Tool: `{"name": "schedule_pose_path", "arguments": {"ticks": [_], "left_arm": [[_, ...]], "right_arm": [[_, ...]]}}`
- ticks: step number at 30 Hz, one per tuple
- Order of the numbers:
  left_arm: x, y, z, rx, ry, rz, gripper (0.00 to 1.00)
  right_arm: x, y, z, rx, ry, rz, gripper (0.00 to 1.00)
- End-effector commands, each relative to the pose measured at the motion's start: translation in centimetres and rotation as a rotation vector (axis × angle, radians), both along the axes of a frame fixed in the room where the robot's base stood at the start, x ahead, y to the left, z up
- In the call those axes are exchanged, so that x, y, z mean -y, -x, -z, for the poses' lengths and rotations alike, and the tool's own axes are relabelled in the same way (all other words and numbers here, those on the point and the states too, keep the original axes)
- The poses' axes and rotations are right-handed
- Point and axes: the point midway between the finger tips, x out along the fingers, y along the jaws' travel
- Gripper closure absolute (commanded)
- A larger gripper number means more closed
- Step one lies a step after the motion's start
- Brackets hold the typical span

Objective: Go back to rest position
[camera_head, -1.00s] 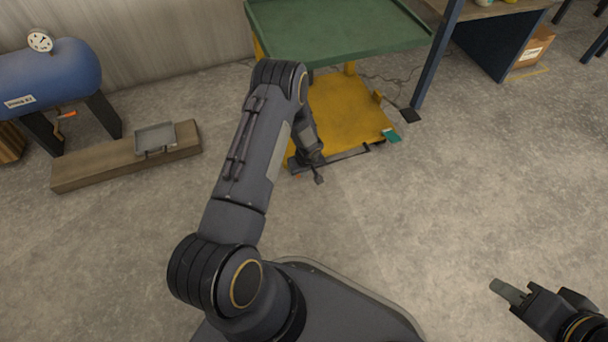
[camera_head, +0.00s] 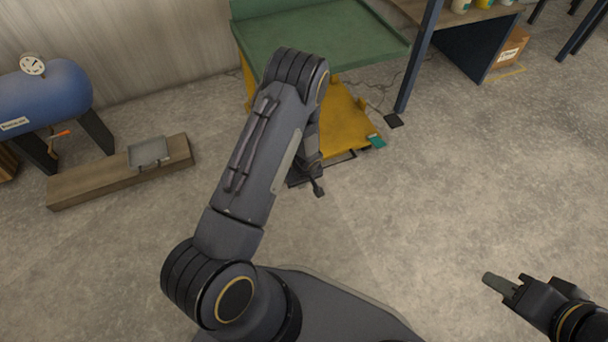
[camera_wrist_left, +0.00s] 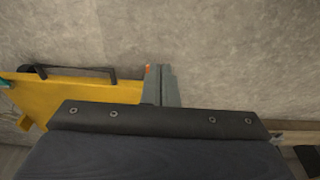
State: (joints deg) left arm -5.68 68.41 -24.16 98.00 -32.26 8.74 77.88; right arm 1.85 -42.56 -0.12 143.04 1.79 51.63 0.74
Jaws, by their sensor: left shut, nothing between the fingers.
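My left gripper (camera_head: 318,188) hangs low in the head view, over the floor just in front of the yellow lower shelf of a green-topped cart. In the left wrist view its two grey fingers (camera_wrist_left: 161,72) lie together, shut with nothing between them. My right gripper (camera_head: 498,285) shows at the lower right of the head view, above bare floor and pointing left. Its grey fingers are seen from the side, and whether they are parted cannot be told.
The cart's green top (camera_head: 315,45) and yellow shelf (camera_head: 345,125) stand close behind my left arm. A blue tank (camera_head: 45,95), and a wooden beam (camera_head: 80,187) with a grey tray (camera_head: 148,153) on it, are at left. A workbench (camera_head: 460,12) is at upper right. Floor between the grippers is clear.

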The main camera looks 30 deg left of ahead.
Motion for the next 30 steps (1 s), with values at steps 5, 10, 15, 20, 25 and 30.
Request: {"name": "schedule_pose_path", "arguments": {"ticks": [5,10,15,20,25,30], "left_arm": [[0.0,0.0,0.0,0.000,0.000,0.000,1.00],[-0.2,-0.3,-1.2,0.007,0.006,-0.002,1.00],[-0.9,-0.7,-7.9,0.038,0.044,0.000,1.00],[-1.2,0.7,-16.5,0.078,0.110,0.045,1.00],[-0.9,4.1,-24.7,0.135,0.181,0.137,1.00],[0.1,9.0,-31.4,0.211,0.236,0.271,1.00]], "right_arm": [[0.0,0.0,0.0,0.000,0.000,0.000,0.67],[0.0,0.0,0.0,0.000,0.000,0.000,0.67],[0.0,0.0,0.0,0.000,0.000,0.000,0.67],[0.0,0.0,0.0,0.000,0.000,0.000,0.67],[0.0,0.0,0.0,0.000,0.000,0.000,0.67],[0.0,0.0,0.0,0.000,0.000,0.000,0.67]]}}
